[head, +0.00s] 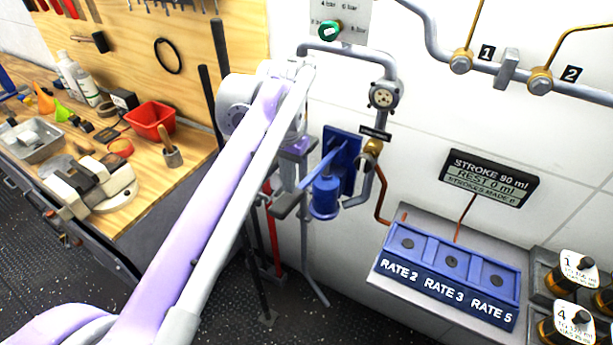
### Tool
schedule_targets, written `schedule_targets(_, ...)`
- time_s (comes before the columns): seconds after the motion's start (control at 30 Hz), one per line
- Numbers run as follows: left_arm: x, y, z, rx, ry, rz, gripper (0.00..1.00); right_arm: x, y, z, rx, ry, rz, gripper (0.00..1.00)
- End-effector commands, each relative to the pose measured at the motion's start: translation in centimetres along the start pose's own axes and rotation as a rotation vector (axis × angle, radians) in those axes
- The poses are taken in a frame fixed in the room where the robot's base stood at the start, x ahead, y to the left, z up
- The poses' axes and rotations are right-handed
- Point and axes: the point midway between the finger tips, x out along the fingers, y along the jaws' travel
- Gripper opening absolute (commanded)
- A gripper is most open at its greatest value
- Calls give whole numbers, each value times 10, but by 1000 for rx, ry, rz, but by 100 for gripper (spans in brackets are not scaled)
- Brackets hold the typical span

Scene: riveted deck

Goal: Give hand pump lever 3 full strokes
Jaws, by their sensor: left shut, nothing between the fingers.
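The blue hand pump (325,198) is mounted on a blue plate on the white wall, near the middle of the head view. Its blue lever (322,167) slants from the plate down to the left. My left arm comes in from the lower left, and my left gripper (285,207) points down just left of the pump body. It is shut and empty. It lies close to the lever's lower end; I cannot tell whether they touch. A dark display (490,180) right of the pump reads STROKE 80 ml and REST 0 ml; its last line is too small to read surely. My right gripper is out of view.
A blue tray (450,262) marked RATE 2, RATE 3 and RATE 5 sits on a grey shelf right of the pump. Pipes and a round fitting (384,96) run above the pump. A cluttered wooden bench (190,152) stands left. Numbered amber containers (573,270) stand far right.

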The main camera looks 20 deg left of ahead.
Motion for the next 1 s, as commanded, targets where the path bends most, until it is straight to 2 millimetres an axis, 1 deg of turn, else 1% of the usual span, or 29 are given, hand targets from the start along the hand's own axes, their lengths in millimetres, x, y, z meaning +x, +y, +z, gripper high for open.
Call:
schedule_targets(0.17,2,0,0,0,0,0,0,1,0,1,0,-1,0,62)
schedule_targets(1.0,78,0,0,0,1,0,0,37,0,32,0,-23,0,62)
